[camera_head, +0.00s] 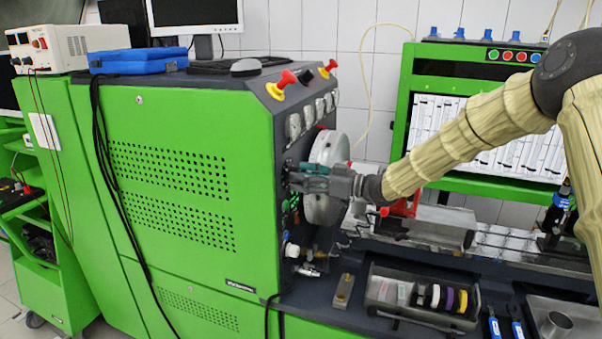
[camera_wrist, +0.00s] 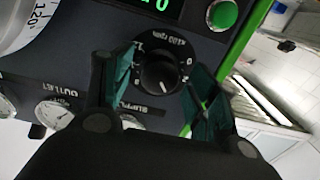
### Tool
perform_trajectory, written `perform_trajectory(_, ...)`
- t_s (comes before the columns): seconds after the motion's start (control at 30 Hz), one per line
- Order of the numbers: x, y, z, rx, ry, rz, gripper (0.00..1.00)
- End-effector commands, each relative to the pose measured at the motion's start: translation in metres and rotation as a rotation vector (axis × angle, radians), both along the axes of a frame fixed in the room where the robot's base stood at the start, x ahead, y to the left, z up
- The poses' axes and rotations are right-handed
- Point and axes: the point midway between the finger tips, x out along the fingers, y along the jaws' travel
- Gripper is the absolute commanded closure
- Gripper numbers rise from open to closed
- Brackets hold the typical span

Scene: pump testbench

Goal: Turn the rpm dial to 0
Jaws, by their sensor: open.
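The rpm dial (camera_wrist: 160,77) is a round black knob with a white pointer line, on a dark panel with white scale marks and the label "x100 rpm". It shows in the wrist view, tilted by the camera. My gripper (camera_wrist: 163,90) is open, with one teal fingertip on each side of the dial. I cannot tell whether the fingertips touch the knob. In the head view my gripper (camera_head: 300,178) is at the front panel of the green cabinet (camera_head: 180,180), and it hides the dial there.
A green button (camera_wrist: 223,14) and a green digital display (camera_wrist: 150,6) sit near the dial. Gauges (camera_wrist: 54,114) are on the same panel. In the head view, red emergency knobs (camera_head: 281,84) top the cabinet, and a large grey disc (camera_head: 325,205) stands close beside my gripper.

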Motion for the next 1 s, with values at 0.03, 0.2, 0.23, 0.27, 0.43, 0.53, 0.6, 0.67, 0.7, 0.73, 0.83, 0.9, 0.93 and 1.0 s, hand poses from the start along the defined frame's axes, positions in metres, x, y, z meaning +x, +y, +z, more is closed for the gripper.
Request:
perform_trajectory(0.03,0.0010,0.0033,0.0010,0.000,0.000,0.000,0.42)
perform_trajectory(0.2,0.0026,0.0066,0.0003,0.000,0.000,-0.002,0.42)
perform_trajectory(0.23,0.0027,0.0067,0.0003,0.000,0.000,-0.002,0.42)
perform_trajectory(0.27,0.0027,0.0068,0.0002,0.000,0.000,-0.002,0.42)
perform_trajectory(0.43,0.0027,0.0066,0.0001,0.000,0.000,-0.002,0.43)
perform_trajectory(0.53,0.0025,0.0065,0.0001,0.000,0.000,-0.002,0.62)
perform_trajectory(0.6,0.0025,0.0065,0.0001,0.000,0.000,-0.002,0.74)
perform_trajectory(0.67,0.0026,0.0064,0.0001,0.000,0.000,-0.002,0.85)
perform_trajectory(0.7,0.0026,0.0064,0.0002,0.000,-0.001,-0.002,0.87)
perform_trajectory(0.73,0.0026,0.0064,0.0001,0.000,-0.001,-0.002,0.87)
perform_trajectory(0.83,0.0027,0.0064,-0.0002,-0.001,-0.003,-0.002,0.87)
perform_trajectory(0.9,0.0027,0.0064,-0.0007,-0.003,-0.010,-0.002,0.87)
perform_trajectory(0.93,0.0027,0.0065,-0.0010,-0.005,-0.016,-0.002,0.87)
perform_trajectory(1.0,0.0027,0.0065,-0.0020,-0.009,-0.033,-0.002,0.87)
